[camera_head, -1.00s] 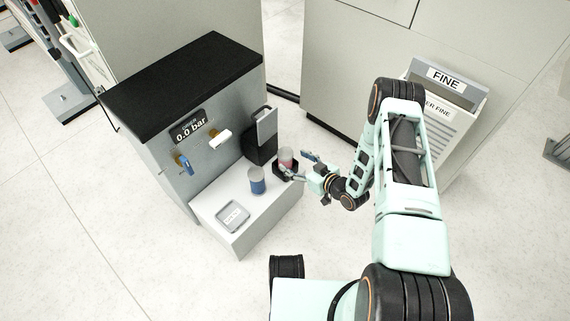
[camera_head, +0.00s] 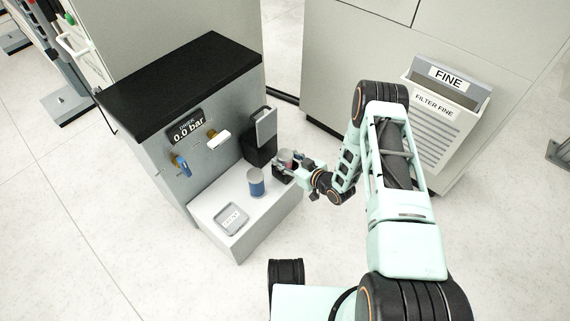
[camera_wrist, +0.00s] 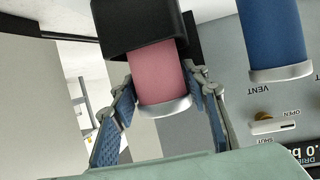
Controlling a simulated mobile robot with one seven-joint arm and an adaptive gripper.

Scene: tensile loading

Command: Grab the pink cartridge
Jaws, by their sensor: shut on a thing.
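The pink cartridge (camera_wrist: 158,76) is a cylinder with a pale end band, seen large in the wrist view. Its far end is hidden by a dark block. In the head view the cartridge (camera_head: 285,156) shows only as a small bit at the bench's right end, mostly covered by my gripper. My gripper (camera_wrist: 163,108) has its two blue-padded fingers on either side of the cartridge and is shut on it. It also shows in the head view (camera_head: 292,165).
A blue cartridge (camera_head: 256,182) stands on the white bench (camera_head: 262,216), left of my gripper. A grey tray (camera_head: 232,218) lies at the bench's front. Behind rises the grey drier cabinet (camera_head: 218,151) with a gauge, valve handles and a black holder (camera_head: 262,143). A filter bin (camera_head: 444,118) stands right.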

